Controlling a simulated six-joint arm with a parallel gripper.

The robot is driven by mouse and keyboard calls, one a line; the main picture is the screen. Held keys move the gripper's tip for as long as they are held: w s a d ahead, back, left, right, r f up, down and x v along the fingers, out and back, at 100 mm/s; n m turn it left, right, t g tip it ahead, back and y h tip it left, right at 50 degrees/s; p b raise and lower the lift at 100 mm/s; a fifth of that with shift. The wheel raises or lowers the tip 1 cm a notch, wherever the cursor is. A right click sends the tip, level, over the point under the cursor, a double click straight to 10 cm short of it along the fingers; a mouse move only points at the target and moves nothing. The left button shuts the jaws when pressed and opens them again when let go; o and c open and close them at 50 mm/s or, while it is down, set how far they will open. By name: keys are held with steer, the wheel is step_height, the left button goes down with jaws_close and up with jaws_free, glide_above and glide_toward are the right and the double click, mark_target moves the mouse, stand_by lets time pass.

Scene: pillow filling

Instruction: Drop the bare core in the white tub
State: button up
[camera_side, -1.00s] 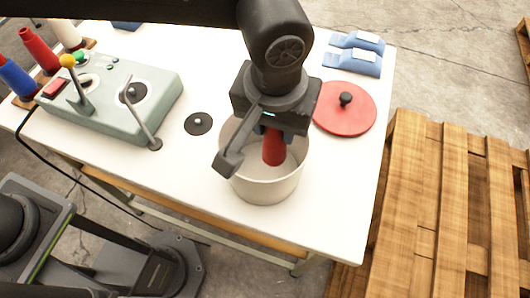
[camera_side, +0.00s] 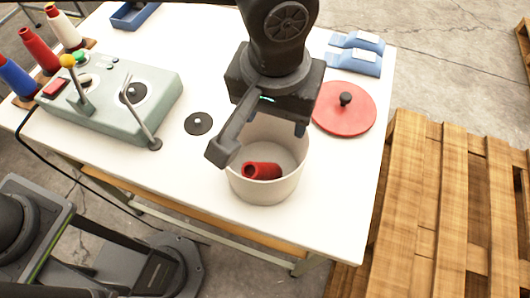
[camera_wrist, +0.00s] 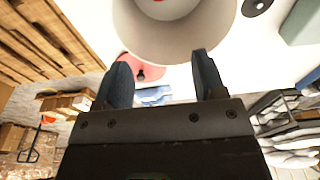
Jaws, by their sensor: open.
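The white tub (camera_side: 266,189) stands on the white table near its front edge. The red core (camera_side: 262,171) lies on its side inside the tub, its hollow end facing left. My gripper (camera_side: 262,143) is above the tub's rim with its jaws apart and nothing between them. In the wrist view my gripper's two fingers (camera_wrist: 160,75) are spread, with the tub (camera_wrist: 160,40) beyond them; only a sliver of red shows inside it at the top edge.
A red lid (camera_side: 343,108) with a black knob lies right of the tub. A green-grey control box (camera_side: 105,100) with levers stands at left, near thread cones (camera_side: 40,50). A wooden pallet (camera_side: 440,200) stands right of the table.

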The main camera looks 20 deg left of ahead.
step_height(320, 180, up, 11)
steer(key=s, duration=0.1)
steer(key=shift+s, duration=0.15)
steer(key=shift+f, duration=0.1)
steer(key=w+a+r+t+h, duration=0.1)
steer(key=a, duration=0.9)
steer(key=w+a+r, duration=0.2)
steer(key=a, duration=0.8)
steer(key=s+a+f+t, duration=0.1)
steer(key=s+a+f, duration=0.2)
steer(key=a, duration=0.2)
steer(key=s+a+f+t, duration=0.1)
steer(key=s+a+f, duration=0.2)
steer(key=a, duration=0.3)
steer(key=s+a+f+t+y, duration=0.1)
steer(key=s+a+f, duration=0.2)
steer(key=a, duration=0.3)
steer(key=shift+s+f, duration=0.35)
steer(key=shift+s, duration=0.25)
